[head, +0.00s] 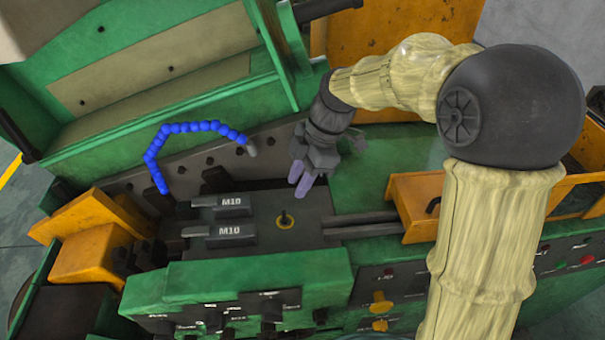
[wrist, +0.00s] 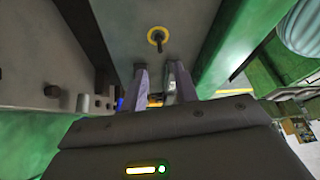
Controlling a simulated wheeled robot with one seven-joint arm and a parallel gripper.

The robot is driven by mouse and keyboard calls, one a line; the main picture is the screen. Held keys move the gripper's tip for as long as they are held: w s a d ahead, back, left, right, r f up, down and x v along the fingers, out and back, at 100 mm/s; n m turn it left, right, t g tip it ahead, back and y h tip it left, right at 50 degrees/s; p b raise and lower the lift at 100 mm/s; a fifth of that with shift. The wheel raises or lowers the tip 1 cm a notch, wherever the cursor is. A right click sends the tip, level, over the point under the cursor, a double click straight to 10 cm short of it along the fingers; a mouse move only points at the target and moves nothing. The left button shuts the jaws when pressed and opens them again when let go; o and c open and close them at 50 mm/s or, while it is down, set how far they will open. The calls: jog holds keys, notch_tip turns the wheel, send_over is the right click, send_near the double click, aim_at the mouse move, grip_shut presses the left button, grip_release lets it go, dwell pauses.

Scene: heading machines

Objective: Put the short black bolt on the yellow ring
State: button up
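The yellow ring (head: 285,222) lies on the dark flat top of the machine. A short dark bolt (head: 284,217) stands upright within the ring. In the wrist view the ring (wrist: 151,35) and the bolt (wrist: 159,45) show just beyond my fingertips. My gripper (head: 305,187) is above the machine top, a little behind and to the right of the ring, apart from the bolt. In the wrist view my gripper (wrist: 161,68) has its two purple fingers spread, with nothing seen between them.
Two dark blocks marked M10 (head: 232,203) lie left of the ring. A blue jointed hose (head: 192,127) arches behind them. An orange open bin (head: 420,190) stands at the right. Green machine walls rise at the back and left. The surface around the ring is clear.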

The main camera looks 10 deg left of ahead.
jog(key=shift+v, duration=1.2)
jog(key=shift+a, duration=0.1)
